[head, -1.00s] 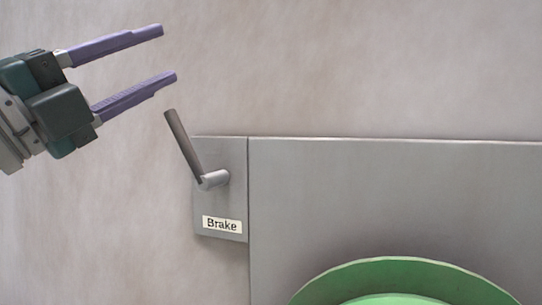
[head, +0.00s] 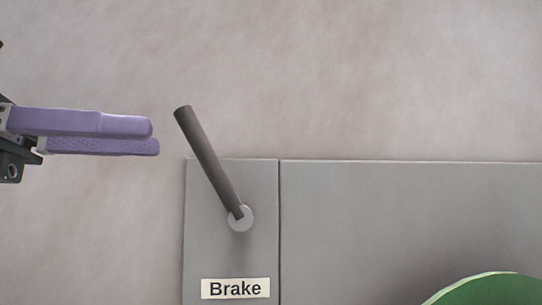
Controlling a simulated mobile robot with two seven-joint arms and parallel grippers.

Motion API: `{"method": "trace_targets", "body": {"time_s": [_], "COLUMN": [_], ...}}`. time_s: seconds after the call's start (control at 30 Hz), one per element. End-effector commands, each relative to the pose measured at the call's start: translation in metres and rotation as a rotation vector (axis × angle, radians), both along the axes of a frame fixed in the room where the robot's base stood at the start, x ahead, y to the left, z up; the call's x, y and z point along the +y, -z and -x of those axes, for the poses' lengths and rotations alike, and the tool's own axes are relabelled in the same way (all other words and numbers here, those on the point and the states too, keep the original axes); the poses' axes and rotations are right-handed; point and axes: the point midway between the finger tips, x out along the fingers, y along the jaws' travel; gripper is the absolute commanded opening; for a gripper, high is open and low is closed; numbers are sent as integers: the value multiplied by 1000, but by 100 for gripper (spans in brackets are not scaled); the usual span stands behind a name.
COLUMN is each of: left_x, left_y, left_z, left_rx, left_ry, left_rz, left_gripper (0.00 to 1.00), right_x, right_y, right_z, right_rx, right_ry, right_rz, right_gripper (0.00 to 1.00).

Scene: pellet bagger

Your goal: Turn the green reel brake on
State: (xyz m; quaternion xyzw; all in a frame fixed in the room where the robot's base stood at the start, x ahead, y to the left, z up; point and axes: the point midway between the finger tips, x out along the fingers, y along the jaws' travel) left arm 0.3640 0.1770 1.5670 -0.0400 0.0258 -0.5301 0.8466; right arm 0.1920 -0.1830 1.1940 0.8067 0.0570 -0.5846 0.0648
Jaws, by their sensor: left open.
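The brake lever (head: 208,160) is a dark grey rod on a light round pivot (head: 240,218). It tilts up and to the left from the pivot, its free end above the panel's top edge. The pivot sits on a grey panel (head: 205,245) with a label reading "Brake" (head: 235,288). Part of the green reel (head: 490,290) shows at the bottom right. My left gripper (head: 156,137) is open and empty, left of the lever's upper end and apart from it in the picture. Its two purple fingers point right and partly overlap in this view. My right gripper is not in view.
A wide grey machine panel (head: 410,215) fills the lower right beside the brake panel. The pale wall or floor surface (head: 360,70) above and to the left is bare, with free room around the lever's upper end.

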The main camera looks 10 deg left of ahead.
Motion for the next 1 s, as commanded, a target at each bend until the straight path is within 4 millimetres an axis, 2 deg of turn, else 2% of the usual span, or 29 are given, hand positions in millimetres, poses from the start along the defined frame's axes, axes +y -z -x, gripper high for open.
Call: {"method": "trace_targets", "body": {"time_s": [0.2,0.5,0.7,0.93,1.0], "left_x": [-28,-75,-87,-88,-87], "left_y": [-10,-7,-2,0,0], "left_z": [-13,-36,-42,-42,-42], "left_rx": [2,2,0,0,0], "left_ry": [5,3,1,1,1], "left_rz": [4,3,1,0,0], "left_gripper": [50,50,50,50,43], "right_x": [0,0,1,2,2], "right_y": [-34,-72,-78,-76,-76], "right_z": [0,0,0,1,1], "right_rx": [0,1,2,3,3], "right_ry": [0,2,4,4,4], "right_rz": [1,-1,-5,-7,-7], "right_gripper": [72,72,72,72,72]}}
